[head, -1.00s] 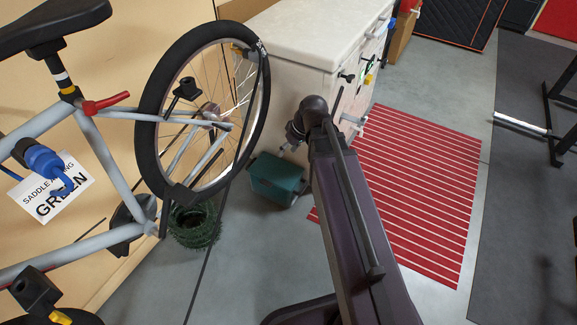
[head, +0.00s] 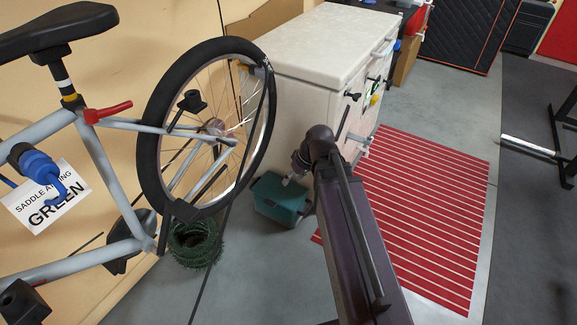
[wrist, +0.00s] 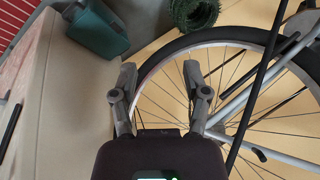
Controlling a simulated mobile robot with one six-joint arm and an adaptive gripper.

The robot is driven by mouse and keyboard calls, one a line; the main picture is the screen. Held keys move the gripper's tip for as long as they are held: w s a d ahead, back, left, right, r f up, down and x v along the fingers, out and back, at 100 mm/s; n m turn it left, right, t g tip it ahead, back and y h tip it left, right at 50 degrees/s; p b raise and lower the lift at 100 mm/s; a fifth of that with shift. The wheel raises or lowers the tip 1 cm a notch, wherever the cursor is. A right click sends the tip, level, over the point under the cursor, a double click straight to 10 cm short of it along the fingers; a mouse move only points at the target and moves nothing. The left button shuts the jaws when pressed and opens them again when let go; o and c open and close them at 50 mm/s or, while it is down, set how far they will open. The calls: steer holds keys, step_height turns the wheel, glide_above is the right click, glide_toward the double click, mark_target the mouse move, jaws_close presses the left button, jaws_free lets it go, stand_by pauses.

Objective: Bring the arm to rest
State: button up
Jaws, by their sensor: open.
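My gripper (wrist: 162,85) shows in the wrist view with its two fingers spread apart and nothing between them. The bicycle's wheel (wrist: 240,36) and the cabinet's pale side (wrist: 62,110) lie behind it in that view. In the head view my arm reaches up from the bottom edge to a dark joint in front of the white cabinet (head: 310,42). The gripper itself is mostly hidden behind the arm there.
A bicycle (head: 100,165) hangs at the left by the wall. A teal box (head: 278,200) and a green wire coil (head: 193,243) are on the floor. A red striped mat (head: 425,215) lies right of my arm. A rack with a bar (head: 528,146) stands at the far right.

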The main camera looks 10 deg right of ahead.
steer(key=s+m+g+h+p, duration=0.1)
steer(key=s+m+g+h, duration=0.1)
steer(key=s+m+h, duration=0.3)
step_height(320, 180, up, 21)
steer(key=n+y+p, duration=0.1)
steer(key=p, duration=2)
steer(key=shift+s+n, duration=0.2)
steer(key=shift+n, duration=0.1)
